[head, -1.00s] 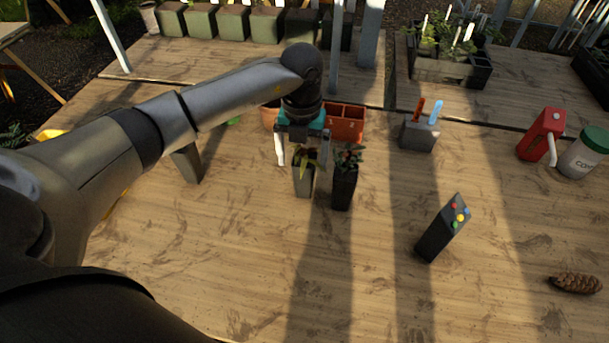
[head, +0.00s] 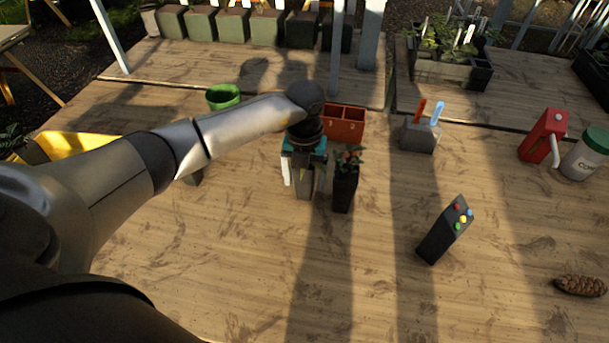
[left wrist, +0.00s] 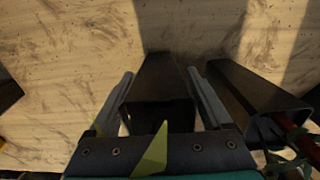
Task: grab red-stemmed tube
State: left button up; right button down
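Two slim plant tubes stand upright side by side. The right, black tube (head: 345,192) holds a leafy plant (head: 349,160); red stems (left wrist: 300,137) show at its mouth in the left wrist view, where its dark body (left wrist: 258,88) lies right of the fingers. The left, grey tube (head: 305,187) has a yellow-green leaf (left wrist: 153,153). My left gripper (head: 305,176) is over this grey tube, its fingers (left wrist: 160,98) open on either side of it. A gap shows at the left finger; contact at the right finger is unclear. The red-stemmed tube is outside the fingers.
A terracotta planter (head: 344,124) is behind the tubes. A grey block with red and blue sticks (head: 418,136) stands to the right. A dark block with coloured dots (head: 444,232) stands front right. The front boards are clear.

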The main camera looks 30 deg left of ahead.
pick_arm(q)
grip_shut()
dwell(0.5)
jog(key=shift+r, duration=0.1)
